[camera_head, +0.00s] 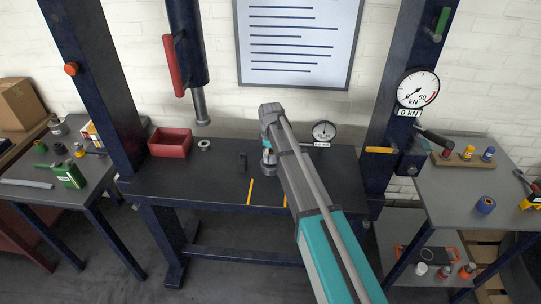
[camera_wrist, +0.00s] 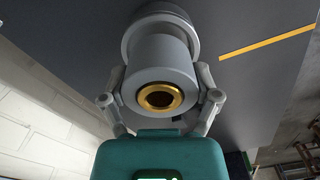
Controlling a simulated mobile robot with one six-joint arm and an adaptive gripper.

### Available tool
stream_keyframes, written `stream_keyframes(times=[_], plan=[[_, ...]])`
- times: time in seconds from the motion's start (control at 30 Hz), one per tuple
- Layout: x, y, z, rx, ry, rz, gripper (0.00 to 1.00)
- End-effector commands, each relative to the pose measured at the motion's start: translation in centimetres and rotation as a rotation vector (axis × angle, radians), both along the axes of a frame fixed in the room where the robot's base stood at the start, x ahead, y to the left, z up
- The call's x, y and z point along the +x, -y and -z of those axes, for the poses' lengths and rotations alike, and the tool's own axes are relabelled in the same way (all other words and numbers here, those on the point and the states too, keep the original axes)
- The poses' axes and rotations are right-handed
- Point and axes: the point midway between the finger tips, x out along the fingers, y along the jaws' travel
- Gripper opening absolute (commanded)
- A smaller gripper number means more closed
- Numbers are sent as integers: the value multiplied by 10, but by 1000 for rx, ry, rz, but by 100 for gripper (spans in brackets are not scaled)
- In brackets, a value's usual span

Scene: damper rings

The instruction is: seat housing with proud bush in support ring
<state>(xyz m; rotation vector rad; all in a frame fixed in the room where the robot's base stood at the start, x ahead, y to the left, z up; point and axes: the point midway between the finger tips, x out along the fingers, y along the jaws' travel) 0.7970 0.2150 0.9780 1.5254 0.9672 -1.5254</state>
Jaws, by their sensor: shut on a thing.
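The housing (camera_wrist: 160,58) is a grey cylinder, and my gripper (camera_wrist: 160,100) is shut on it with one finger on each side in the wrist view. The brass bush (camera_wrist: 143,97) shows as a gold ring with a dark bore at the housing's near end. Beyond the housing's far end is a wider pale grey round part (camera_wrist: 188,18), likely the support ring. The housing overlaps it, so I cannot tell whether they touch or how deep the housing sits. In the head view my gripper (camera_head: 268,146) is over the press table, largely hidden by my arm.
The press table (camera_head: 220,180) carries a red bin (camera_head: 170,142), a small metal ring (camera_head: 204,145) and a dial gauge (camera_head: 324,131). The press ram (camera_head: 201,105) hangs above the table, left of my gripper. Yellow stripes (camera_head: 250,191) mark the front. Press columns stand either side.

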Motion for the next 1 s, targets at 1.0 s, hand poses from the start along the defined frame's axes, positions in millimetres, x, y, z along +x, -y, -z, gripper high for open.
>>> stream_keyframes(times=[1.0], plan=[[0, -1, 15, 0, 0, -1, 19]])
